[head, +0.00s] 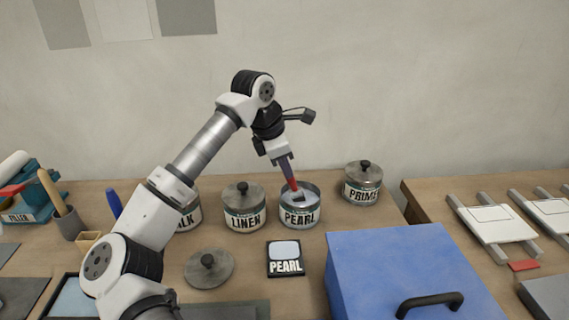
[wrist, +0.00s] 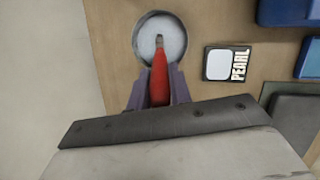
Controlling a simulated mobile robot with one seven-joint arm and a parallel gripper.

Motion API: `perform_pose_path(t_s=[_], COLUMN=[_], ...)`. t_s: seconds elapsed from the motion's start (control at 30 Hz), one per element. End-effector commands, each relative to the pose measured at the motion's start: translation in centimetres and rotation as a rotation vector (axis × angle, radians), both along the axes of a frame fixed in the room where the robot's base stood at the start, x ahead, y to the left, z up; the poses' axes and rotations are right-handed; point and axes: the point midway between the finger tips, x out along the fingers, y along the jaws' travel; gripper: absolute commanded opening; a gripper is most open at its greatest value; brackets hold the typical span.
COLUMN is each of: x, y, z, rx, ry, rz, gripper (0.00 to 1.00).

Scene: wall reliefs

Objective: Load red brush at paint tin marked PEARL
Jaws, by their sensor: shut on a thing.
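The paint tin marked PEARL (head: 300,207) stands open on the bench, its pale paint showing inside. In the wrist view the tin (wrist: 176,29) is at the top centre. My gripper (head: 287,170) is above the tin and shut on the red brush (head: 292,184), which points down. The brush also shows in the wrist view (wrist: 159,80) between the purple fingers, its tip over or in the tin's opening. I cannot tell whether the bristles touch the paint. A card marked PEARL (head: 285,258) lies in front of the tin.
Lidded tins marked LINEN (head: 243,208) and PRIME (head: 362,185) flank the PEARL tin. A loose lid (head: 209,268) lies in front. A blue box (head: 400,275) with a black handle fills the front right. My arm partly hides another tin (head: 189,216).

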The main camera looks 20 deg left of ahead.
Motion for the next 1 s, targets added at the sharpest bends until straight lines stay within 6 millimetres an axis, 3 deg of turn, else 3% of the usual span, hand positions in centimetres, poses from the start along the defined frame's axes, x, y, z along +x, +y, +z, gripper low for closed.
perform_pose_path(t_s=[1.0], x=[0.0], y=[0.0], z=[-0.83], rx=[0.0], ry=[0.0], rz=[0.0], gripper=[0.0])
